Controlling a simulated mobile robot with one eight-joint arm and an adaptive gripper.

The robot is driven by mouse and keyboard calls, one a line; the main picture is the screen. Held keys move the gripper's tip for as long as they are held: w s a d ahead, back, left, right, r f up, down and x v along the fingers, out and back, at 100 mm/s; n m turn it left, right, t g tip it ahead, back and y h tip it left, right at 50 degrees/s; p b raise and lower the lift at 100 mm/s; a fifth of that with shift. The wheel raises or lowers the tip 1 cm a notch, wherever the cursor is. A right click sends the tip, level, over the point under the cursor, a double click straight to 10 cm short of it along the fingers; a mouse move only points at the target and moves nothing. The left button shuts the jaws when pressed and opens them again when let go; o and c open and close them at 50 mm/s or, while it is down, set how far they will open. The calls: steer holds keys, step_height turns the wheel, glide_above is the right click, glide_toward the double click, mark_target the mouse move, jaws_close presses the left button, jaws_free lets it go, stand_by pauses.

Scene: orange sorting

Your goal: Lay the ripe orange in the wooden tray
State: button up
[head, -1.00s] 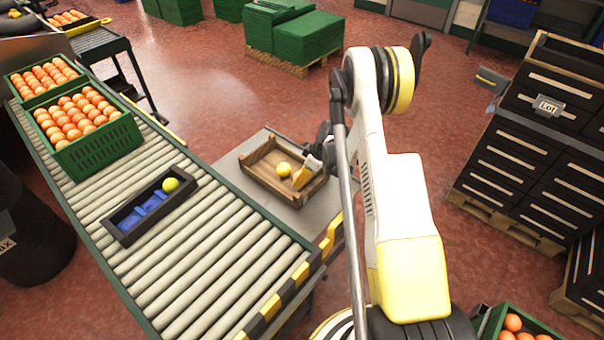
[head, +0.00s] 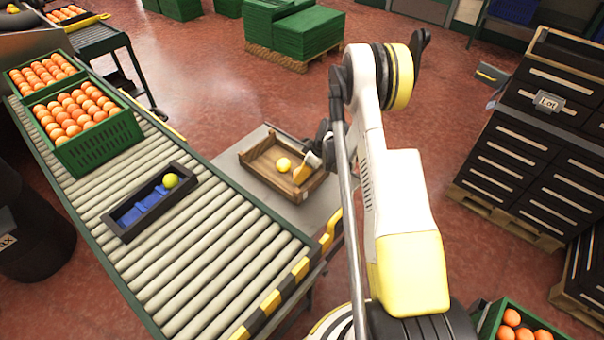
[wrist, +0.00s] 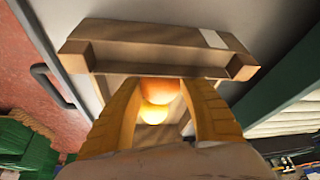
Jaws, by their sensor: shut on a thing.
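The wooden tray (head: 262,181) stands on a grey table beside the roller conveyor, with a yellow fruit (head: 283,166) lying in it. My gripper (head: 301,177) is over the tray's right part, to the right of that fruit. In the wrist view, my gripper (wrist: 163,92) is shut on the ripe orange (wrist: 160,90), which shows between its yellow fingers. The yellow fruit (wrist: 153,114) shows just below the orange in that picture. The tray's wall (wrist: 150,55) lies across the top. In the head view the held orange is hidden, and its contact with the tray floor cannot be told.
A black box (head: 121,231) with blue compartments sits on the conveyor (head: 220,262), a yellow-green fruit (head: 170,181) at its far end. Green crates (head: 110,146) of oranges stand farther up. Another crate of oranges (head: 512,318) is at bottom right. Black drawers (head: 520,180) stand right.

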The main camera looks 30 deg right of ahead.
steer(key=shift+f, duration=0.5)
stand_by(0.3)
steer(key=o, duration=1.6)
steer(key=shift+o, duration=0.2)
steer(key=shift+r+p, duration=1.9)
steer(key=shift+r, duration=2.1)
